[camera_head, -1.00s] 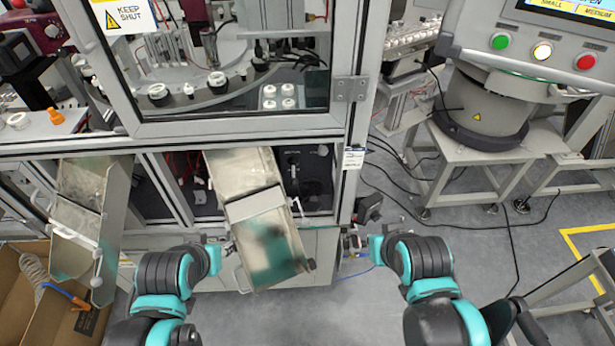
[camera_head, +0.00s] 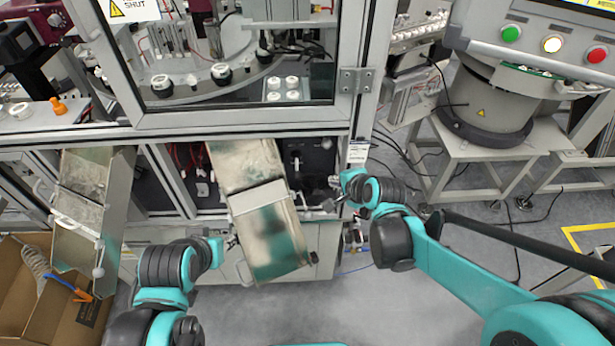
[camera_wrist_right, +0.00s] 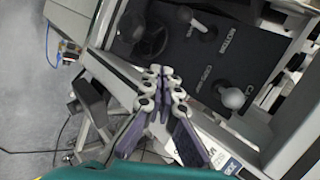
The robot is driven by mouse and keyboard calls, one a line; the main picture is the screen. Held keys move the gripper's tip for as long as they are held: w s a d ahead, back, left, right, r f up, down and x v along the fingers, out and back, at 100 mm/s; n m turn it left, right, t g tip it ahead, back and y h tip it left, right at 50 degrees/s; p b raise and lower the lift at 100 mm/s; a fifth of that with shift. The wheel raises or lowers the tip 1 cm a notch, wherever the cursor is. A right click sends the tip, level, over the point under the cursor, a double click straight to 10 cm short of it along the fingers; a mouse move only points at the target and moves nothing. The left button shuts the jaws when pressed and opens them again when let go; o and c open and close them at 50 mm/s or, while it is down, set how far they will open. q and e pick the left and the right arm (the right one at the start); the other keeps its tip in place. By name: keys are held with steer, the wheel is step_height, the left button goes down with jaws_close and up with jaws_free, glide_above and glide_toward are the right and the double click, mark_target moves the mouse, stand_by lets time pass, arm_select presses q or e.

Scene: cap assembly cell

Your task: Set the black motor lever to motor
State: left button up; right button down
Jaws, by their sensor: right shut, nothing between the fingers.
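The black control panel (camera_head: 318,165) sits in the machine's lower opening, right of the tilted metal chute. In the right wrist view the panel (camera_wrist_right: 255,45) carries the word MOTOR and other lettering. A dark round knob (camera_wrist_right: 131,27) on a dark round base shows at its upper left; I cannot tell surely that it is the motor lever.
The metal chute (camera_head: 268,225) hangs out between my grippers. A second chute (camera_head: 85,205) and a cardboard box (camera_head: 25,310) are at the left. The machine's frame post (camera_head: 357,120) stands close to my right gripper.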

mark_target(297, 167)
steer(key=w+f+m, duration=0.1)
steer(key=w+a+m, duration=0.1)
steer(key=shift+w+a+f+m+y, duration=0.1)
steer(key=shift+w+f+m+y, duration=0.2)
steer(key=shift+f, duration=0.1)
steer(key=b+x, duration=0.4)
steer(key=x, duration=0.6)
steer(key=shift+w, duration=0.1)
steer(key=a, duration=0.1)
steer(key=s+r, duration=0.1)
steer(key=a, duration=0.1)
steer(key=shift+s+a+r, duration=0.25)
steer(key=shift+a+r, duration=0.05)
steer(key=shift+a+r+b, duration=0.15)
steer(key=shift+a+b, duration=0.15)
steer(key=shift+s, duration=0.1)
steer(key=shift+r+p, duration=0.25)
steer(key=shift+p, duration=0.35)
